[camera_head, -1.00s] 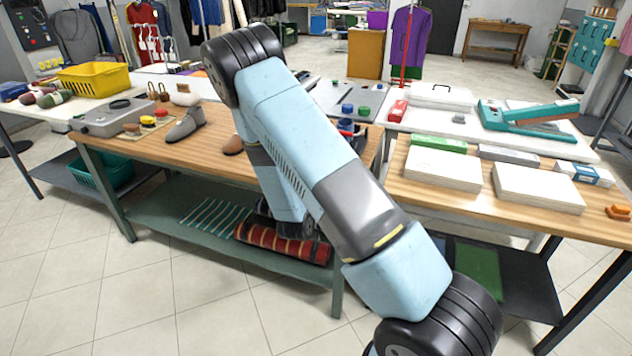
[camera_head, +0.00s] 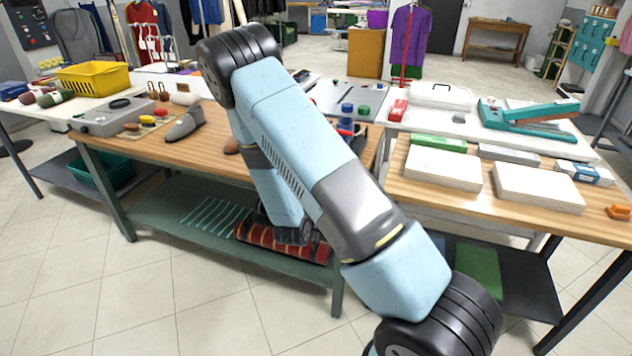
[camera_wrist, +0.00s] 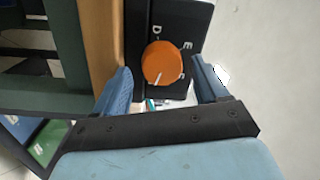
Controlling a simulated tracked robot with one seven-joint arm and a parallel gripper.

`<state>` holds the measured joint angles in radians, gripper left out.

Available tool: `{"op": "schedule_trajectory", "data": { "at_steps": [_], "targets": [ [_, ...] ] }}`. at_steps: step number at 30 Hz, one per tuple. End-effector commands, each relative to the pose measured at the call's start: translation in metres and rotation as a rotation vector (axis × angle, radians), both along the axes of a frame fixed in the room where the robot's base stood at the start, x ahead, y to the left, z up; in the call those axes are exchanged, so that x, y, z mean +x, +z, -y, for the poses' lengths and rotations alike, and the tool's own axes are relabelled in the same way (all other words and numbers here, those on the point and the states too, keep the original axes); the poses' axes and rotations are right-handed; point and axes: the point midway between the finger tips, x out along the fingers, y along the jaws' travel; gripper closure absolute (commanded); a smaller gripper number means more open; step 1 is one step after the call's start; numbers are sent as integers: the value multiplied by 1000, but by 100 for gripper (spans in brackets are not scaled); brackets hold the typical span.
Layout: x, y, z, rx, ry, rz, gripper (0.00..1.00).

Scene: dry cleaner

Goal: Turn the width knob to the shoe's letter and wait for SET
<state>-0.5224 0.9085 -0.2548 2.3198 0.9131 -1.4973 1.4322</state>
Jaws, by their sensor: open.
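The orange width knob (camera_wrist: 164,62) sits on a black panel (camera_wrist: 186,14) in the wrist view. White letters are printed around it, among them a D and an E, some partly hidden. A white pointer line shows near the knob's lower edge. My gripper (camera_wrist: 161,78) is open, one finger to each side of the knob; I cannot tell whether either finger touches it. In the head view my arm hides the gripper and the knob. A grey shoe (camera_head: 184,124) lies on the wooden bench; no letter is readable on it. I see no SET sign.
The wooden bench (camera_head: 208,150) edge runs close to my gripper's left finger in the wrist view. A grey device (camera_head: 106,118) and a yellow basket (camera_head: 94,78) stand at the left. White boxes (camera_head: 443,170) and a teal press (camera_head: 528,116) stand at the right.

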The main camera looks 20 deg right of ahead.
Motion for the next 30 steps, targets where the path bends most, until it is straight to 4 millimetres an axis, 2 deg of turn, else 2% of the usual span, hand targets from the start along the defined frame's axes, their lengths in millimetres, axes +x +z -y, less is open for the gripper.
{"op": "schedule_trajectory", "data": {
  "at_steps": [9,15,21,30],
  "targets": [
    [-54,-4,-35,1,5,-5,21],
    [-82,-6,-52,0,2,-4,21],
    [-96,-6,-61,1,2,-3,21],
    [-99,-6,-62,1,1,-1,21]
  ]
}}
